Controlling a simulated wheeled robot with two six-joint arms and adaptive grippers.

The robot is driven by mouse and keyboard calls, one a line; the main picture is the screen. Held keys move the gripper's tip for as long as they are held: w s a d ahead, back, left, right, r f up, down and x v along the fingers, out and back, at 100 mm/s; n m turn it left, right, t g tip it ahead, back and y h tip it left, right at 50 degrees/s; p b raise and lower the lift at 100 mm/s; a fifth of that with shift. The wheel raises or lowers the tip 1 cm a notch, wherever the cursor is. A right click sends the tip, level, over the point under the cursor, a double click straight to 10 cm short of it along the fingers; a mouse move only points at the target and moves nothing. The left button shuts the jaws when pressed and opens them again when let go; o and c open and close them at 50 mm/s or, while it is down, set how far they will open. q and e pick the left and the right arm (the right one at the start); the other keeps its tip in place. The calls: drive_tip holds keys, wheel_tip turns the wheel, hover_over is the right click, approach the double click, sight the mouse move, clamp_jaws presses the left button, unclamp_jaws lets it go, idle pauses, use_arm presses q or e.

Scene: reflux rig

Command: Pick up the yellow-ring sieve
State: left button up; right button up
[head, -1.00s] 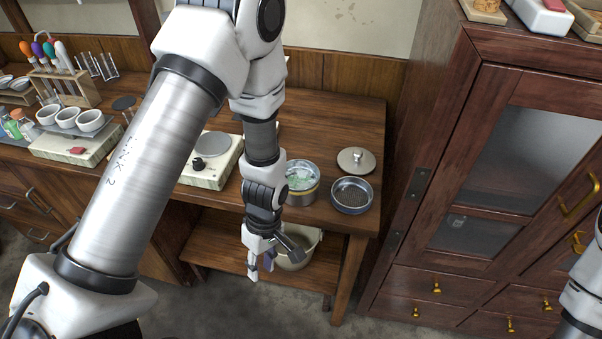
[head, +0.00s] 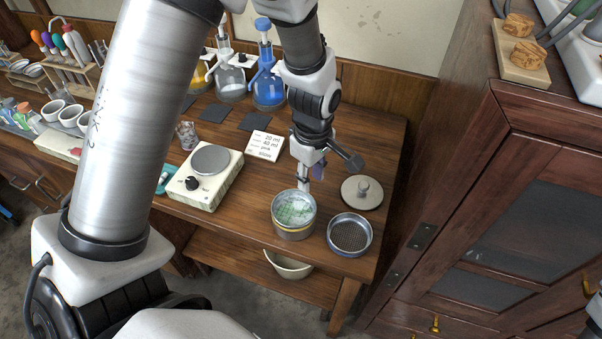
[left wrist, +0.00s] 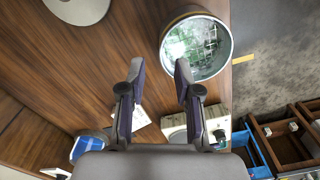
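The yellow-ring sieve (head: 293,232) is a round metal sieve with a yellow band and pale green-white pieces inside. It stands on the wooden table near its front edge. In the left wrist view its rim (left wrist: 232,48) shows at the upper right, just beyond the fingertips. My left gripper (head: 308,184) is above the table, at the sieve's far side. In the left wrist view my left gripper (left wrist: 159,64) has its two fingers spread with nothing between them. Whether a finger touches the sieve I cannot tell.
A second sieve (head: 349,235) with dark mesh stands close on the right. A round lid (head: 362,193) with a knob lies behind it. A hot plate (head: 206,176) and a written card (head: 265,146) are to the left. A dark cabinet (head: 480,160) borders the table's right side.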

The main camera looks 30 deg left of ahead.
sight(308, 201)
use_arm(q)
drive_tip(key=shift+s+a+f+p, duration=0.15)
drive_tip(key=shift+s+f+p, duration=0.4)
drive_tip(key=shift+f, duration=0.4)
drive_tip(key=f, duration=0.1)
drive_tip(key=w+f, duration=0.1)
drive_tip(key=f, duration=0.1)
drive_tip(key=shift+w+a+f, duration=0.1)
drive_tip(key=shift+a+f, duration=0.05)
drive_tip(key=shift+f, duration=0.1)
drive_tip(key=shift+w+f, duration=0.2)
drive_tip(key=shift+f, duration=0.05)
drive_tip(key=shift+s+r, duration=0.15)
drive_tip(key=shift+s, duration=0.15)
drive_tip(key=shift+c, duration=0.4)
drive_tip(key=shift+s+r, duration=0.1)
drive_tip(key=shift+s, duration=0.05)
clamp_jaws()
use_arm(e)
drive_tip(key=shift+s+r, duration=0.2)
drive_tip(key=shift+r, duration=0.55)
drive_tip(key=shift+r, duration=0.1)
